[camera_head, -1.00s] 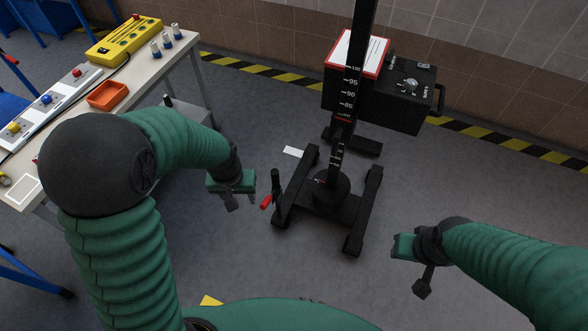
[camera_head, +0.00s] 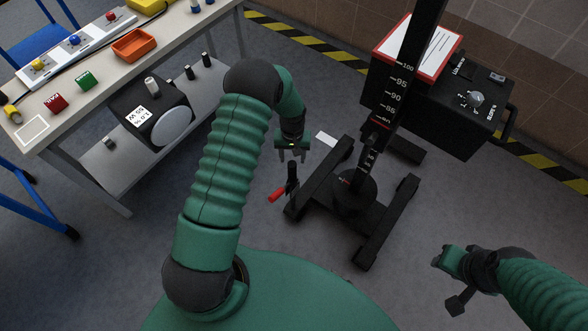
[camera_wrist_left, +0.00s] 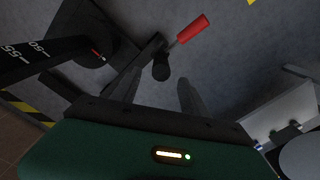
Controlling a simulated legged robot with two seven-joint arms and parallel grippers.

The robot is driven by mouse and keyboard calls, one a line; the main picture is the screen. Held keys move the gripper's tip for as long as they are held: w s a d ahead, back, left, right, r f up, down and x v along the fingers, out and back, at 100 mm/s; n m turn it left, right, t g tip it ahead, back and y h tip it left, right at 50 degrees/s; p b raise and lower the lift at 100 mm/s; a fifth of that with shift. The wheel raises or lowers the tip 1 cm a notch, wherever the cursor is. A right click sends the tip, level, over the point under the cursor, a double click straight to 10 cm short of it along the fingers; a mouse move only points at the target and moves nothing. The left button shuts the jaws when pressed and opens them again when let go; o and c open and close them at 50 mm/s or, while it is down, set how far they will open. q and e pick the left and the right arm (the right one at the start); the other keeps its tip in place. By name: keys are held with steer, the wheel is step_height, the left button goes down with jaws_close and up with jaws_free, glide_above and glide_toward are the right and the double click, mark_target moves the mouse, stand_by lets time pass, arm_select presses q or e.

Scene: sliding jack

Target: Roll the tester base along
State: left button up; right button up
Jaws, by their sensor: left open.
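The tester base (camera_head: 325,190) is a black frame on the floor with two long legs, a round hub and a tall mast (camera_head: 405,75) with white scale marks. At its left stands a short black upright handle (camera_head: 292,176) with a red lever (camera_head: 277,195) low beside it. My left gripper (camera_head: 292,157) is open just above this handle. In the left wrist view, the handle's top (camera_wrist_left: 161,68) shows beyond and between the open fingers (camera_wrist_left: 160,92), with nothing held. My right gripper (camera_head: 443,262) is off to the right, apart from the base; its jaws are unclear.
A black box (camera_head: 450,115) with a red-edged sheet is beside the mast. A workbench (camera_head: 85,105) with an orange tray (camera_head: 134,45) stands at left, a dial device (camera_head: 155,110) on its lower shelf. Yellow-black floor tape (camera_head: 320,65) runs along the wall. Floor in front of the base is clear.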

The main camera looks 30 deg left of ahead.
mark_target(292, 169)
arm_select(q)
step_height(292, 169, down, 8)
steer(key=shift+s+a+b, duration=0.1)
steer(key=shift+a+b, duration=0.05)
steer(key=shift+b, duration=0.5)
steer(key=shift+f, duration=0.6)
steer(key=shift+r, duration=0.1)
steer(key=shift+c, duration=0.4)
jaws_close()
